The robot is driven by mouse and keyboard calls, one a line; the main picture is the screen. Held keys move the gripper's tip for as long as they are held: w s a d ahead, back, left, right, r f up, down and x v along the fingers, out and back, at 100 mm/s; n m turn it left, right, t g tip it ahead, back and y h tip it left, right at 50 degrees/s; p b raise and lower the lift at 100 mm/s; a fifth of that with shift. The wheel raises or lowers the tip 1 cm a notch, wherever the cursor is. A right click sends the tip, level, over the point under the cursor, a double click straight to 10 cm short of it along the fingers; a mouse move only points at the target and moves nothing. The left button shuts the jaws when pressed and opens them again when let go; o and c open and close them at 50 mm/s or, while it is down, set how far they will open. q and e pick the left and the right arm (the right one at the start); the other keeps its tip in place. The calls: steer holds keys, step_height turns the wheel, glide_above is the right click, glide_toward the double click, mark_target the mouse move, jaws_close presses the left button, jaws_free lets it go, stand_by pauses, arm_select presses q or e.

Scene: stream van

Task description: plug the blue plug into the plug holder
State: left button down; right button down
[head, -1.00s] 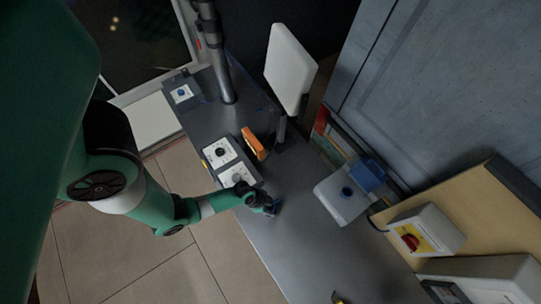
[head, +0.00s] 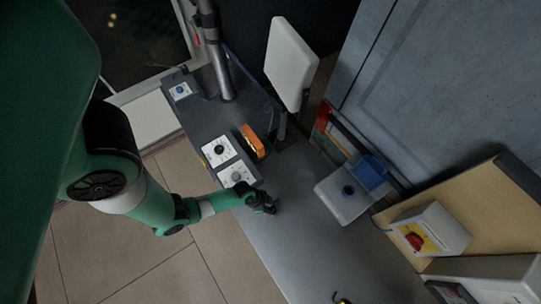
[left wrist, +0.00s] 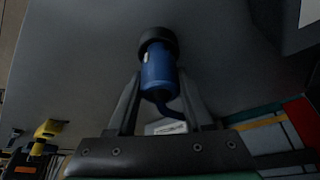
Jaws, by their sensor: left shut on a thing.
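My left gripper (head: 268,205) is over the near edge of the dark grey table (head: 290,235). The left wrist view shows the gripper (left wrist: 160,78) shut on the blue plug (left wrist: 158,72), which has a black round end pointing away from the gripper and a blue cable running back between the fingers. In the head view the fingers hide the plug.
White panels with round dials (head: 220,150) and an orange device (head: 253,141) stand just behind my gripper. A post (head: 215,50) and an upright white panel (head: 290,62) rise at the back. A red-button box (head: 428,232) stands at right. The table's middle is clear.

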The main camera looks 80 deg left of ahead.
arm_select(q)
steer(key=shift+f+b, duration=0.4)
steer(key=shift+f, duration=0.15)
steer(key=shift+c, duration=1.1)
jaws_free()
steer(key=shift+r, duration=0.1)
steer(key=p+v, duration=0.6)
steer(key=v, duration=0.5)
steer(key=shift+r, duration=0.3)
steer(key=shift+s, duration=0.1)
